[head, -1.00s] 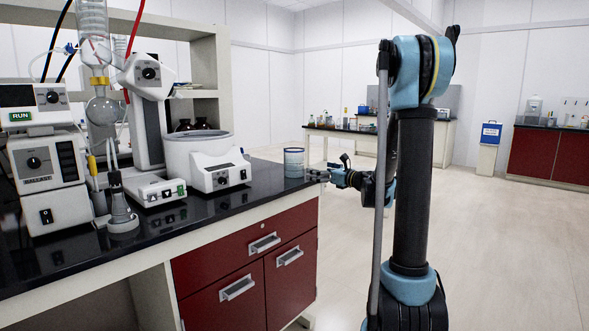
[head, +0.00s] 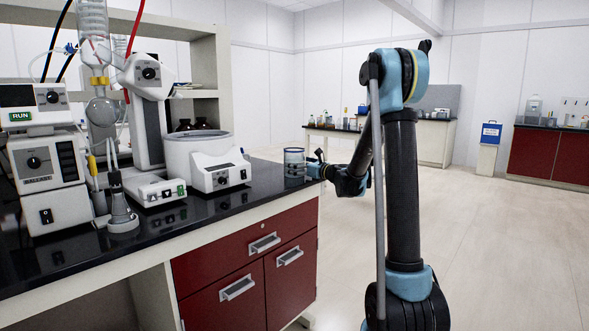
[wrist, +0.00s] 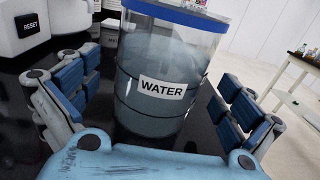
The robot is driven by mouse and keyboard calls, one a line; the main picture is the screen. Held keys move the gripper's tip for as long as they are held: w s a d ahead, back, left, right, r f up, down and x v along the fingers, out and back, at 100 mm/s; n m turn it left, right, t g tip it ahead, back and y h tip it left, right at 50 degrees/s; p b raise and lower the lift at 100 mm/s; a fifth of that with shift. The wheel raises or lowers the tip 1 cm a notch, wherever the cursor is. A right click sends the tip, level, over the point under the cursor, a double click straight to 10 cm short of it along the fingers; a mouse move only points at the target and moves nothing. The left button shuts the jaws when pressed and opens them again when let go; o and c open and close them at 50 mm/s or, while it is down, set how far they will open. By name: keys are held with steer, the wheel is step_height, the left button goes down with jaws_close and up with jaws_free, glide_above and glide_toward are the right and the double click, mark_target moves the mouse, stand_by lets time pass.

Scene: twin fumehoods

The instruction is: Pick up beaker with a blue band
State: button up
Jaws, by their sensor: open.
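The beaker with a blue band (head: 294,160) stands upright on the black bench top near its right end. In the wrist view the beaker (wrist: 150,75) is clear glass with a blue band at its rim, a "WATER" label and greyish liquid inside. My gripper (head: 302,169) is at the beaker from the right. In the wrist view my gripper (wrist: 158,100) is open, with one blue-padded finger on each side of the beaker and gaps showing between fingers and glass.
A white heating bath (head: 220,178) stands just left of the beaker on the bench (head: 262,190). Further left are a glass condenser (head: 103,105) and a white RUN unit (head: 36,107).

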steer(key=shift+x, duration=1.2)
steer(key=shift+c, duration=0.2)
steer(key=c, duration=1.7)
steer(key=shift+r, duration=0.1)
steer(key=shift+c, duration=0.2)
